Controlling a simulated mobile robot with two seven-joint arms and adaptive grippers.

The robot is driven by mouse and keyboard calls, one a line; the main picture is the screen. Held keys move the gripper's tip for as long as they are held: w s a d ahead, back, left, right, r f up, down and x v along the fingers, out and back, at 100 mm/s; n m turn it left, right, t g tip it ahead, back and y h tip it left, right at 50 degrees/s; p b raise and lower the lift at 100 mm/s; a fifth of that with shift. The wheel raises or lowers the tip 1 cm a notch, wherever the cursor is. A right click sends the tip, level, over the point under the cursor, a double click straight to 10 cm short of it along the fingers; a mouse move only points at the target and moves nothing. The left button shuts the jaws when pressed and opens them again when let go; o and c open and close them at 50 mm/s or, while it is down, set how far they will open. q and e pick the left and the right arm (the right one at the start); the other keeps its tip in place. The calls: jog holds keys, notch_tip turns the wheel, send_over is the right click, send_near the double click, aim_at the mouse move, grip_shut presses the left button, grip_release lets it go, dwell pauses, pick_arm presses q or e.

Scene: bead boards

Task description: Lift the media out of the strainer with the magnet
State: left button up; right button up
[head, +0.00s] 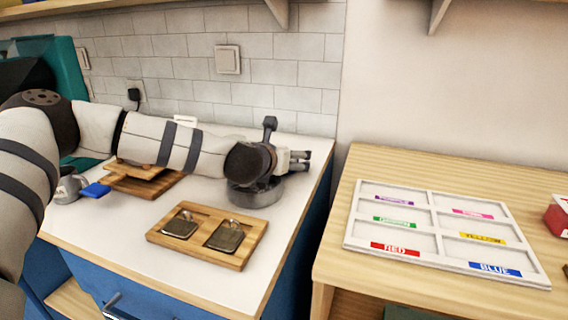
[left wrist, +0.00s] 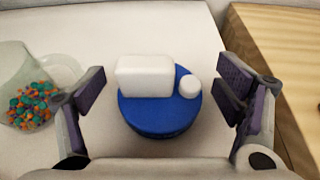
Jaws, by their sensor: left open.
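My left gripper (head: 303,160) is over the right part of the white counter in the head view. In the left wrist view its two fingers (left wrist: 165,90) are apart with nothing held between them. Past them lies a blue disc (left wrist: 158,120) bearing a white block (left wrist: 144,77) and a small white knob (left wrist: 190,88). A pale, see-through vessel (left wrist: 22,70) at left holds several coloured beads (left wrist: 32,106). I cannot tell which of these is the strainer or the magnet. My right gripper is not in view.
A wooden tray (head: 165,241) with two dark square pieces sits at the counter's front. A metal pitcher (head: 68,190) and a blue block (head: 96,189) are at left. A white labelled sorting board (head: 352,243) lies on the wooden table at right, beyond a gap; a red box (head: 558,215) is beside it.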

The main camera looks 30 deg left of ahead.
pick_arm(q)
jog(key=shift+r, duration=0.2)
jog(key=shift+c, duration=0.5)
jog(key=c, duration=1.3)
jog(key=shift+c, duration=0.2)
